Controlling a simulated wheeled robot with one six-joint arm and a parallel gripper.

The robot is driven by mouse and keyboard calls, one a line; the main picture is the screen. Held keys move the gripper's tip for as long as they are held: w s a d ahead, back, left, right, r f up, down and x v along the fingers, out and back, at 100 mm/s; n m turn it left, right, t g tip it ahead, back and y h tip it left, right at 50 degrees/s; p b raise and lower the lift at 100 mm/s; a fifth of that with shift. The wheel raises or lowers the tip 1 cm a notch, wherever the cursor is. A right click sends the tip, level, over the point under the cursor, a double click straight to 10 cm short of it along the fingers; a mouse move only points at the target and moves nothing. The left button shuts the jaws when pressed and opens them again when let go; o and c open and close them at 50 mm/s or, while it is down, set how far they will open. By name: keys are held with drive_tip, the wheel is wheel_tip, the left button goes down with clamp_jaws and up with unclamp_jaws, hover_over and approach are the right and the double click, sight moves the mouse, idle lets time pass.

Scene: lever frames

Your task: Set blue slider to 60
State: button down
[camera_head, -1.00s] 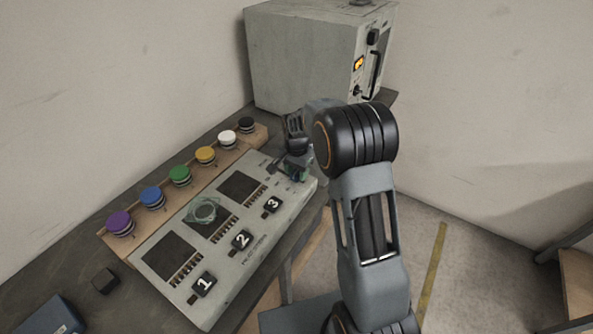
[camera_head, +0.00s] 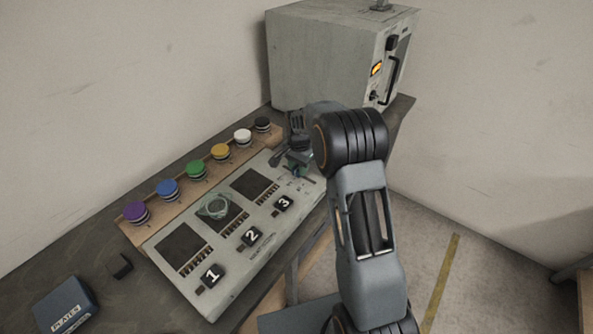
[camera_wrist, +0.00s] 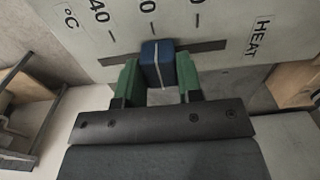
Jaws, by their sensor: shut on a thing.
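The blue slider (camera_wrist: 158,62), a block with a white line, sits in a dark slot on a pale panel (camera_wrist: 225,50) in the wrist view. My gripper (camera_wrist: 158,82) has its green fingers closed on both sides of it. The panel carries °C, 40 and further tick marks, with the upper labels cut off by the frame edge, and HEAT at the right. The slider's line is near the middle visible tick, right of the 40 tick. In the head view, my gripper (camera_head: 298,166) is at the far right end of the grey console (camera_head: 215,285); the slider is not discernible there.
A row of coloured buttons (camera_head: 195,169) runs behind the console. A large grey box (camera_head: 325,60) stands beyond it. A black cube (camera_head: 119,265) and a dark blue box (camera_head: 65,305) lie at the table's left.

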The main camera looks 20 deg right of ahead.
drive_tip(key=shift+d, duration=0.1)
drive_tip(key=c, duration=0.8)
unclamp_jaws()
drive_tip(key=shift+o, duration=0.2)
drive_tip(key=shift+r, duration=0.1)
wheel_tip(320, 180, up, 14)
drive_tip(key=shift+f, duration=0.2)
